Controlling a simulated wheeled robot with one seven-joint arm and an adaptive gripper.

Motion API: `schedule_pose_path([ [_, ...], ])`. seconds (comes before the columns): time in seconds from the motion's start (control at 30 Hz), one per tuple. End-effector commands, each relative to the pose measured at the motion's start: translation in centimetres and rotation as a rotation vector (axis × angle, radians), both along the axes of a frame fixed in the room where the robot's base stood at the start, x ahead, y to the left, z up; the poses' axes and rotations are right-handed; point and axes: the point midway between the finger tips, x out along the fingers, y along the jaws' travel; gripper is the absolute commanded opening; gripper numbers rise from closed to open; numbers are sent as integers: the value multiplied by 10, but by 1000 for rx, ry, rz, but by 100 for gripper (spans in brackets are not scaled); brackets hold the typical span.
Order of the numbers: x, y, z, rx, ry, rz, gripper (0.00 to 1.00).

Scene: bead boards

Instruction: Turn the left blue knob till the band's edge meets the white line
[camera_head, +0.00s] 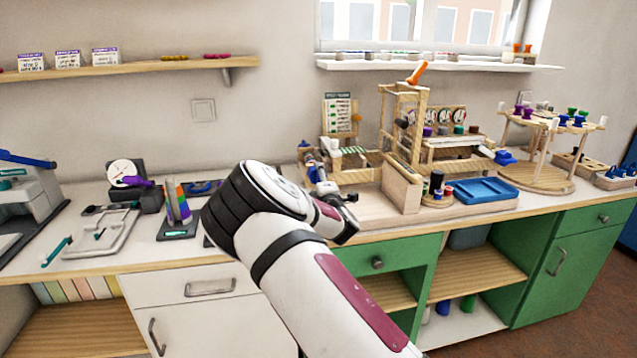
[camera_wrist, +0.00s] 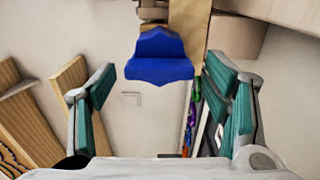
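A blue knob (camera_wrist: 158,58) with a lobed edge shows in the upper middle of the wrist view, in front of a wooden post. My gripper (camera_wrist: 161,77) is open, with one teal finger pad on each side of the knob. Gaps show between both pads and the knob, so neither appears to touch it. In the head view my arm reaches to the left end of a wooden bead frame (camera_head: 403,105), and my wrist hides much of that end. I cannot make out the band's edge or the white line in either view.
A blue tray (camera_head: 486,191) and a small round stand with dark pegs lie right of my wrist. A round wooden rack (camera_head: 540,176) stands farther right. A rainbow-coloured block (camera_head: 178,203) and a white tray (camera_head: 92,236) lie to the left.

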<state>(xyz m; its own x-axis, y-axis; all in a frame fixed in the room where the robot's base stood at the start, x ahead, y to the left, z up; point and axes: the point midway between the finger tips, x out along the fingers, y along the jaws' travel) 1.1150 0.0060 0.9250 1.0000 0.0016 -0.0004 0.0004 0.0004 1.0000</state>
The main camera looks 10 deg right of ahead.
Motion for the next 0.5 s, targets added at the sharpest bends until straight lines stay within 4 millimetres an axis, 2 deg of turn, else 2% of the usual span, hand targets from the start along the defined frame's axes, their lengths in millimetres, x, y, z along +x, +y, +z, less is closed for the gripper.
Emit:
schedule_pose_path([
  [0.27,-5,-1,0,1,0,-1,70],
  [0.37,-16,0,0,1,1,-2,70],
  [0.5,-41,0,0,2,2,-2,70],
])
